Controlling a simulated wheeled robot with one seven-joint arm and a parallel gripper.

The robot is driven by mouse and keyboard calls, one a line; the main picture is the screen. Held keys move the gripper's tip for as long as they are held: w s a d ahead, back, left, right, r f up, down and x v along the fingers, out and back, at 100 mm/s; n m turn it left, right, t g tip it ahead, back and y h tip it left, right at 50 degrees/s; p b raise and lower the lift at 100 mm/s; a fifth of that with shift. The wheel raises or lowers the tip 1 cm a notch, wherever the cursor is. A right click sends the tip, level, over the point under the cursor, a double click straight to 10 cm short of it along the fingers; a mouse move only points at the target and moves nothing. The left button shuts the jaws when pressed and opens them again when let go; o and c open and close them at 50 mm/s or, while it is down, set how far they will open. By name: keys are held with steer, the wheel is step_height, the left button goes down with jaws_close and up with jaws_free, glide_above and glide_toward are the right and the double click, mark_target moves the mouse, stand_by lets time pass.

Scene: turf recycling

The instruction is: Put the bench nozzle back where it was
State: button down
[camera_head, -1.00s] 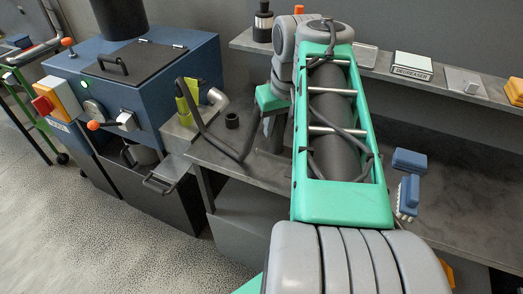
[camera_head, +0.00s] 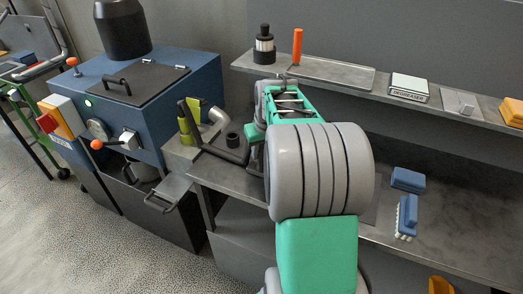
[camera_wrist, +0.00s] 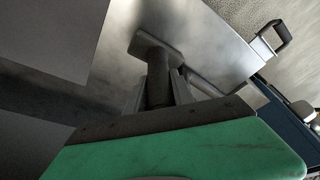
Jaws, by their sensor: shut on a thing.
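In the wrist view, my gripper (camera_wrist: 157,98) is shut around the dark stem of a nozzle. The nozzle (camera_wrist: 157,47) has a wide, flat grey head that points away from the jaws, over the grey metal bench (camera_wrist: 215,40). I cannot tell whether the head touches the bench. The bench (camera_head: 228,178) shows to the left of my arm. A dark bent tube (camera_head: 222,152) runs along it beside my wrist, near a yellow-green bracket (camera_head: 190,118).
The blue machine (camera_head: 190,75) is farther left. A shelf behind holds a bottle (camera_head: 264,46) and a degreaser box (camera_head: 409,87). Blue brushes (camera_head: 408,180) lie at right.

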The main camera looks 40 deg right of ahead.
steer(key=c, duration=1.1)
jaws_free()
steer(key=shift+f, duration=0.1)
steer(key=d+v, duration=0.1)
steer(key=v, duration=1.1)
steer(key=s+a+f+n, duration=0.1)
steer(key=a+f, duration=0.1)
steer(key=a, duration=0.5)
steer(key=s+a+f, duration=0.1)
steer(key=s+a, duration=0.1)
steer(key=a, duration=0.6)
steer(key=s+a+f, duration=0.2)
steer(key=a, duration=0.1)
steer(key=s+a+f+n, duration=0.1)
steer(key=s+a+f, duration=0.1)
steer(key=s+a, duration=0.1)
steer(key=s+a+f+n, duration=0.1)
steer(key=s+a+f, duration=0.2)
steer(key=shift+s+a+y, duration=0.1)
steer(key=shift+y, duration=0.3)
